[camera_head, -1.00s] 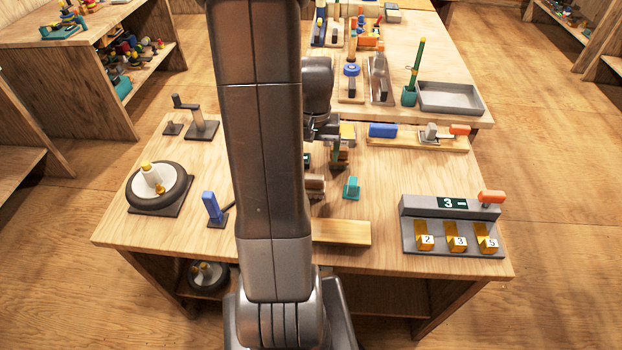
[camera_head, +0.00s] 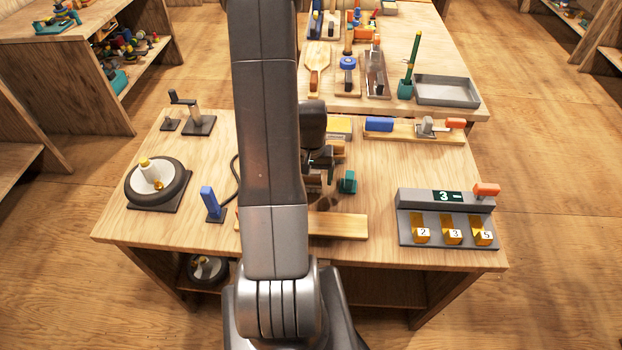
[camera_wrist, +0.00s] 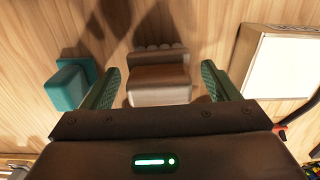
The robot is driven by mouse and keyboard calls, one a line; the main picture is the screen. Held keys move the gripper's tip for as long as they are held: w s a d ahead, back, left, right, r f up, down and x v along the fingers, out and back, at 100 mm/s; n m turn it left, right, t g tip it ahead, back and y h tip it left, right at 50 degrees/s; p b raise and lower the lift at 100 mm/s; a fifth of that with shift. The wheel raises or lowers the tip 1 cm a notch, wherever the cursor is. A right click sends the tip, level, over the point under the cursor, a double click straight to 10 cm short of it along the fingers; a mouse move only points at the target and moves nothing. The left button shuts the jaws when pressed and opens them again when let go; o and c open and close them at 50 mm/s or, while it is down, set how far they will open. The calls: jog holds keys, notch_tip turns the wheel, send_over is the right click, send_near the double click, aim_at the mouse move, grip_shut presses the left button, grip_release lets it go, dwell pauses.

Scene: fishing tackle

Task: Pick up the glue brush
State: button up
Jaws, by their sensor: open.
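My gripper (camera_wrist: 161,82) is open in the wrist view, with its two green fingers apart. A brown block (camera_wrist: 160,86) with a row of pale rounded bumps along its far edge shows between the fingers, close to the wooden tabletop. I cannot tell whether it is the glue brush, and I cannot tell whether the fingers are level with it. Nothing is held. In the head view my gripper (camera_head: 320,168) is over the middle of the bench, partly hidden by my arm, and the brown block is mostly covered. No other clear glue brush shows.
A teal block (camera_wrist: 68,88) stands close beside one finger; it also shows in the head view (camera_head: 348,182). A white-topped box (camera_wrist: 285,65) is on the other side. A wooden bar (camera_head: 338,226) lies near the front edge, and a grey counter stand (camera_head: 447,200) is at right.

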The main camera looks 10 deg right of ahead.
jog(key=shift+f, duration=0.3)
jog(key=c, duration=1.2)
jog(key=shift+r, duration=0.1)
notch_tip(320, 180, up, 10)
jog(key=shift+f+b, duration=0.1)
jog(key=shift+b, duration=0.3)
